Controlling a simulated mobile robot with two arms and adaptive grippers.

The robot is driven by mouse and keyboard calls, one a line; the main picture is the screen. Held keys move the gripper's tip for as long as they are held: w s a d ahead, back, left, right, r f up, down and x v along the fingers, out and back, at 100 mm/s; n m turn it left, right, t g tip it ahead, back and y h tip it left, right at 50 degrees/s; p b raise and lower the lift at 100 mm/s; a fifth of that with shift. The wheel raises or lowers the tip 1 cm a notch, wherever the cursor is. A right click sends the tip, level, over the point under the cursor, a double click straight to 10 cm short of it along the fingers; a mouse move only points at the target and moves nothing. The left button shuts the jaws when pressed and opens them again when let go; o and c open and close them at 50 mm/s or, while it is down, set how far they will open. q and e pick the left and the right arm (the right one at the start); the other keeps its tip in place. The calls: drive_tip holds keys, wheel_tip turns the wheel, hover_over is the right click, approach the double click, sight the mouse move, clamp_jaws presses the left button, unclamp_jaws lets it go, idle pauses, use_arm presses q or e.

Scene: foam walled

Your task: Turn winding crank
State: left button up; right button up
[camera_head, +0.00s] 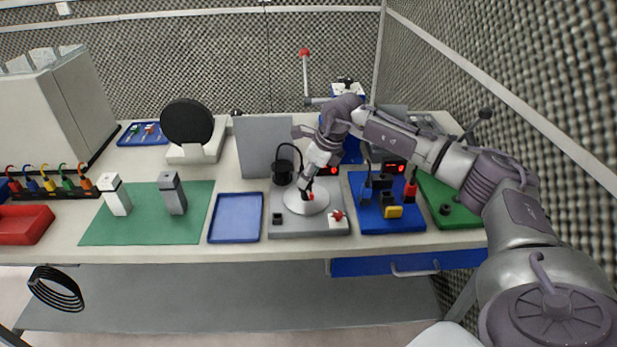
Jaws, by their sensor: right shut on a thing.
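The winding crank sits on a grey base plate (290,229) near the front middle of the bench. Its round pale silver disc (292,206) lies flat on the plate, with a small red part near its top. My right gripper (307,193) points down over the disc, shut on the crank's handle. The fingers and wrist hide most of the handle. My left gripper is not in view.
A blue tray (236,218) lies left of the plate. A blue board (387,217) with small blocks and a green board (449,208) lie to the right. A grey upright panel (258,147) and black kettle-like item (283,172) stand behind.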

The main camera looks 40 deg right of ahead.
drive_tip(key=shift+w+d+n+g+y+b, duration=0.1)
drive_tip(key=shift+n+g+y+b, duration=0.2)
drive_tip(key=shift+n, duration=0.65)
drive_tip(key=shift+w+d+n+g+y+b, duration=0.1)
drive_tip(key=shift+n+y+b, duration=0.25)
drive_tip(key=shift+n, duration=0.6)
drive_tip(key=shift+n+g+y+b, duration=0.45)
drive_tip(key=shift+n+g, duration=0.25)
drive_tip(key=shift+n, duration=1.2)
drive_tip(key=shift+w+n+g+b, duration=0.15)
drive_tip(key=shift+n+g+b, duration=0.5)
drive_tip(key=shift+n, duration=1.25)
drive_tip(key=shift+n+g, duration=0.55)
drive_tip(key=shift+n, duration=0.75)
drive_tip(key=shift+n+g+b, duration=0.3)
drive_tip(key=shift+n+b, duration=0.05)
drive_tip(key=shift+n, duration=0.25)
drive_tip(key=o, duration=1.1)
drive_tip(key=shift+w, duration=0.1)
